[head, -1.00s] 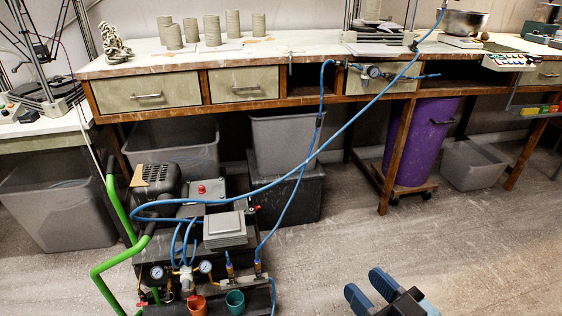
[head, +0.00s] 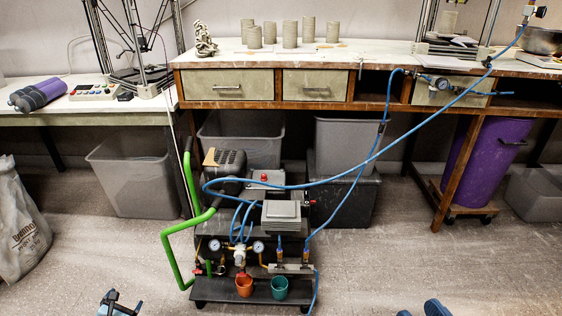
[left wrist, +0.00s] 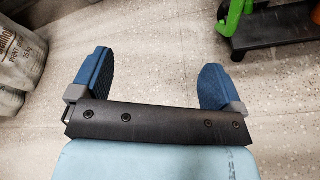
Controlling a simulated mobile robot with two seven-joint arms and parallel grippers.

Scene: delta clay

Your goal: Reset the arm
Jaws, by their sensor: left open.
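My left gripper (head: 118,304) shows at the bottom left edge of the head view, low over the floor and partly cut off. In the left wrist view its two blue fingers (left wrist: 156,82) stand wide apart with only bare floor between them. It is open and empty. Blue finger parts of my right gripper (head: 425,309) show at the bottom right edge of the head view. The rest of it is cut off, so its opening is not clear.
A compressor cart (head: 255,235) with a green handle (head: 180,240) and blue hoses stands ahead. A workbench (head: 360,62) with clay cylinders is behind it. A paper sack (head: 20,225) stands at the left. Floor is clear between sack and cart.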

